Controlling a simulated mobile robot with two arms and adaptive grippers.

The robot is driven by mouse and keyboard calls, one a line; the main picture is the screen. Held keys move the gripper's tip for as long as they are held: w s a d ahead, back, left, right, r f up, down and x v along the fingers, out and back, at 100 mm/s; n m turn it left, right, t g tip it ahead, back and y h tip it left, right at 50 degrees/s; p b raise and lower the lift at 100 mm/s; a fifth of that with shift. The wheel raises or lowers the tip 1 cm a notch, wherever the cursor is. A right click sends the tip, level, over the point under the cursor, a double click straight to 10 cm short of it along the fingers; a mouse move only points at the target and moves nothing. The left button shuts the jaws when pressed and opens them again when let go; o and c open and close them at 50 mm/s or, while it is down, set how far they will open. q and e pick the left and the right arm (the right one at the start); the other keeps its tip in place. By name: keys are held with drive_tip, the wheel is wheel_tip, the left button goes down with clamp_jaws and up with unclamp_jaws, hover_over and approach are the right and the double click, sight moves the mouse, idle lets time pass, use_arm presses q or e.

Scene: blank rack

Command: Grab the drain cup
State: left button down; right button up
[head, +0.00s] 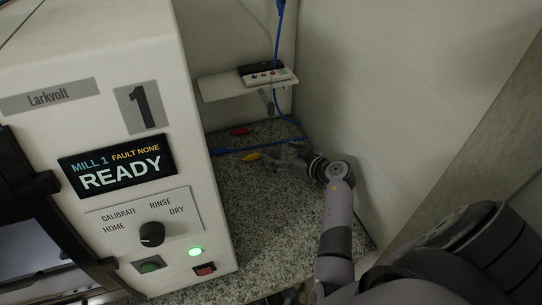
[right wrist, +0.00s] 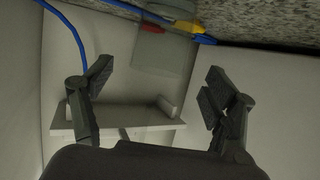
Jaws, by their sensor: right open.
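A pale, see-through shape that looks like the drain cup (right wrist: 165,58) shows in the right wrist view, upright against the speckled counter, which lies at the top of that picture. It is ahead of my right gripper (right wrist: 160,92), in line with the gap between the fingers, and does not appear to be touched. The fingers are wide apart with nothing held. In the head view my right gripper (head: 282,157) is low over the back of the counter, and the cup cannot be made out clearly there. My left gripper is not in view.
The speckled counter (head: 275,205) lies between the white mill (head: 110,235) and the right wall. A red connector (head: 240,131), a yellow connector (head: 251,156) and a blue cable (head: 238,150) lie at its back.

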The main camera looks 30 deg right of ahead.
sight(265, 144)
drive_tip(key=x, duration=0.5)
drive_tip(key=shift+w+r, duration=0.25)
drive_tip(key=shift+r, duration=0.1)
drive_tip(key=shift+s+r, duration=0.1)
drive_tip(key=c, duration=1.3)
